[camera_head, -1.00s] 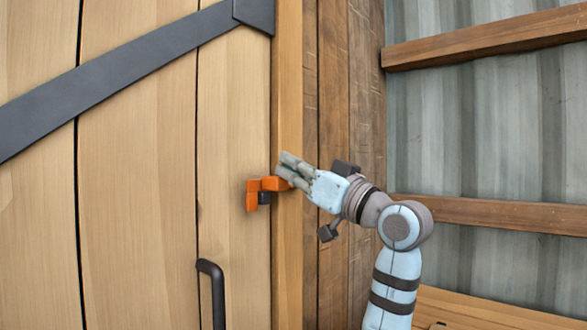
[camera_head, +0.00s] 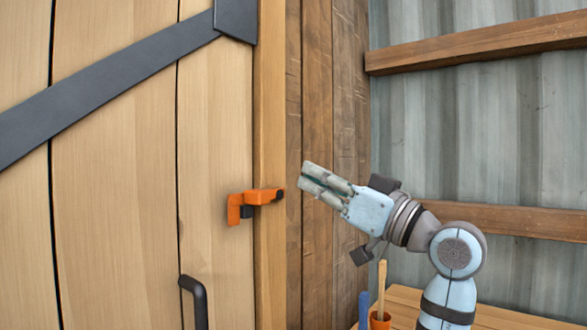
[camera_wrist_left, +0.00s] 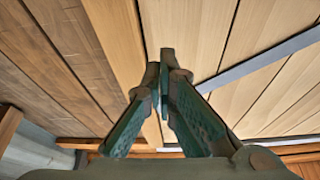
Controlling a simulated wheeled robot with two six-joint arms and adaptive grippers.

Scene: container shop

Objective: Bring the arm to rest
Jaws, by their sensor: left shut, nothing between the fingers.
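My left gripper (camera_head: 306,177) is shut and empty, held in the air to the right of the door frame, with its fingers pointing up and left. In the left wrist view its two fingers (camera_wrist_left: 161,75) are together, with nothing between them. An orange latch (camera_head: 258,197) reaches from the wooden door (camera_head: 110,190) onto the door post (camera_head: 271,120). The fingertips are a little to the right of the latch and apart from it in the head view. My right gripper is not in view.
A black door handle (camera_head: 197,296) is below the latch. Brown beams (camera_head: 480,42) cross the corrugated metal wall (camera_head: 500,120) at right. Below my arm, a wooden surface (camera_head: 500,318) bears an orange cup (camera_head: 379,321) with a wooden stick (camera_head: 382,280).

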